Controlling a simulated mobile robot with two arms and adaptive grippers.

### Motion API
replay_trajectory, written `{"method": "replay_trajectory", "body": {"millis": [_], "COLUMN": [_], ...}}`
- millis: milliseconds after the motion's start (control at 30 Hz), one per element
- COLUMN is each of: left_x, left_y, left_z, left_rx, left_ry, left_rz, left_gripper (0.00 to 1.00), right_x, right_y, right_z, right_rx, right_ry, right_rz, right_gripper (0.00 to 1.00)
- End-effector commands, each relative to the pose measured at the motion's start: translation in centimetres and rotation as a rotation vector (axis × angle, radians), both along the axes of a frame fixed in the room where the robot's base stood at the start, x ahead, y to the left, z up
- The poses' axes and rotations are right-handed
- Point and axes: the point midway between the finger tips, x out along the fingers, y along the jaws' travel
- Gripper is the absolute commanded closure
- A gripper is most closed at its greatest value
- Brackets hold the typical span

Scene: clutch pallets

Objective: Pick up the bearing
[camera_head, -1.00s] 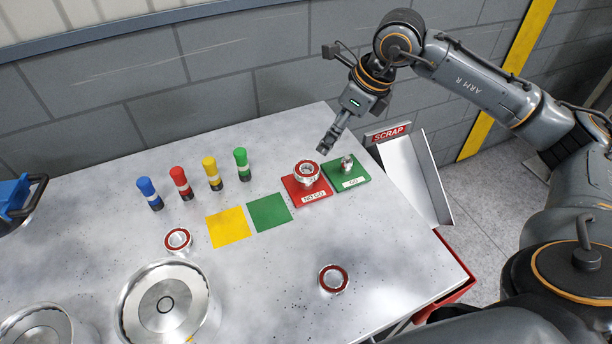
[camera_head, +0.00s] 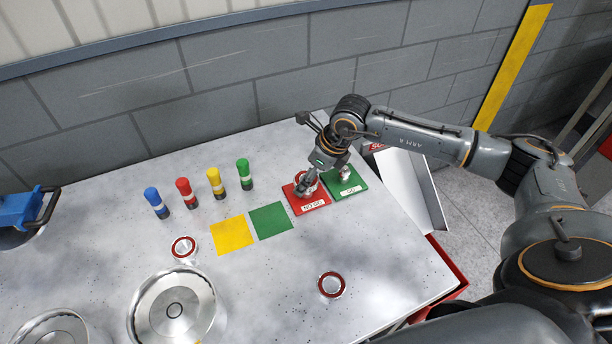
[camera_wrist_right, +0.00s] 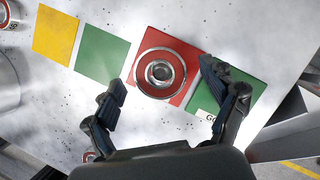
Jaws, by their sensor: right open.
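A bearing with a red ring (camera_wrist_right: 160,73) sits on the red NO GO pad (camera_wrist_right: 183,45) in the right wrist view, with a metal centre showing in its bore. In the head view this bearing (camera_head: 311,179) is partly hidden behind my right gripper (camera_head: 305,188). My right gripper also shows in the wrist view (camera_wrist_right: 163,76), open, with one finger to each side of the bearing and a gap to it. I cannot tell whether the fingertips are down at its height. Two other bearings lie on the table, at the left (camera_head: 183,248) and at the front (camera_head: 331,285).
A green GO pad (camera_head: 352,187) adjoins the red pad. Yellow (camera_head: 232,234) and green (camera_head: 270,221) squares lie to the left. Several coloured cylinders (camera_head: 216,183) stand behind them. Large metal round parts (camera_head: 174,310) are at the front left. The scrap chute (camera_head: 412,185) is at the right edge.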

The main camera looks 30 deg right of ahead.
Motion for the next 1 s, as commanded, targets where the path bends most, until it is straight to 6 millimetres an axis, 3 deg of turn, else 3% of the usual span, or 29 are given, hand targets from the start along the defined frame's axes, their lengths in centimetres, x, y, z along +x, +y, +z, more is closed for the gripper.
{"method": "replay_trajectory", "body": {"millis": [233,600,1000], "left_x": [0.0,0.0,0.1], "left_y": [0.0,0.1,0.1], "left_z": [0.0,0.0,-1.1], "left_rx": [0.001,0.001,0.001], "left_ry": [0.000,0.000,-0.001], "left_rz": [0.000,0.001,0.001], "left_gripper": [0.60,0.60,0.60], "right_x": [0.0,0.1,0.2], "right_y": [0.0,0.0,0.1], "right_z": [-0.2,-0.1,1.0], "right_rx": [0.000,0.001,0.002], "right_ry": [0.000,-0.003,-0.006], "right_rz": [0.001,0.001,0.001], "right_gripper": [0.18,0.91,0.91]}}
